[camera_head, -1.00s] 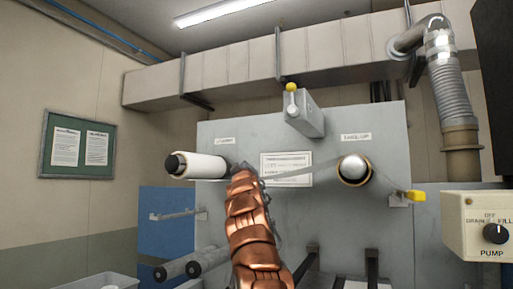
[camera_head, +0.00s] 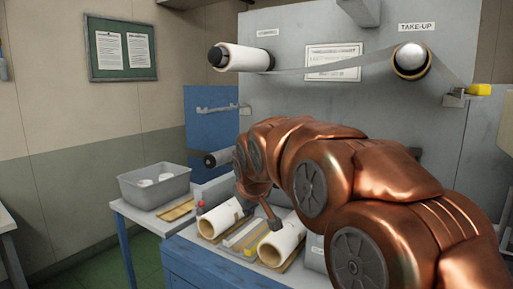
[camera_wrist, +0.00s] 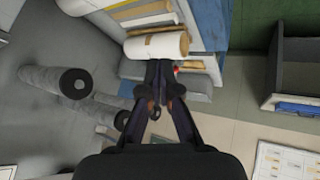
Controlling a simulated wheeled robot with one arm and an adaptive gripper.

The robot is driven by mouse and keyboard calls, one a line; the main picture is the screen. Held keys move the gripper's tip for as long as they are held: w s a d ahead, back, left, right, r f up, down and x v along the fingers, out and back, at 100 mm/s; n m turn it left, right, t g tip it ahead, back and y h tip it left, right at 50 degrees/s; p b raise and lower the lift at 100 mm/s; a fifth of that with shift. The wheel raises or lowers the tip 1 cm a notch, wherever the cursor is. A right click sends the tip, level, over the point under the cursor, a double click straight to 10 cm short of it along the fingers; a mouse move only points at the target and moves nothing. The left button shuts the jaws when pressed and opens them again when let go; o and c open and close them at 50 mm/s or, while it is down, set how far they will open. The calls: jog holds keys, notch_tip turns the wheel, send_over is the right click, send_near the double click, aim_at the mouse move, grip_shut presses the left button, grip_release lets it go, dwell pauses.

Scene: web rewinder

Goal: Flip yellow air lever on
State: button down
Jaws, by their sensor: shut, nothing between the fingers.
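The yellow-ended part (camera_head: 479,89) sits beside the take-up core, at the right of the grey panel; I cannot tell whether it is the air lever or how it is set. A small yellow spot (camera_head: 274,222) shows between white rolls on the bench. No yellow lever shows clearly near the fingertips.
The take-up core (camera_head: 411,61) and a white roll (camera_head: 240,57) carry a web across the panel (camera_head: 300,25). White rolls (camera_head: 281,243) lie on the blue bench (camera_head: 195,262). A grey bin (camera_head: 155,186) stands left. Dark grey rollers (camera_wrist: 72,83) show in the wrist view.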

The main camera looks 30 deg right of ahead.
jog(key=s+a+f+g, duration=0.3)
jog(key=s+f, duration=0.3)
jog(key=s, duration=0.6)
jog(key=s+a+f+m+g+y, duration=0.1)
jog(key=s+a+f+g, duration=0.2)
jog(key=s+f, duration=0.4)
jog(key=s+a+f+g+y, duration=0.1)
jog(key=s+a+f+g, duration=0.2)
jog(key=s, duration=1.5)
notch_tip(320, 180, down, 4)
jog(key=shift+s+a+r+m, duration=0.15)
jog(key=shift+a+m, duration=0.1)
jog(key=shift+m, duration=0.15)
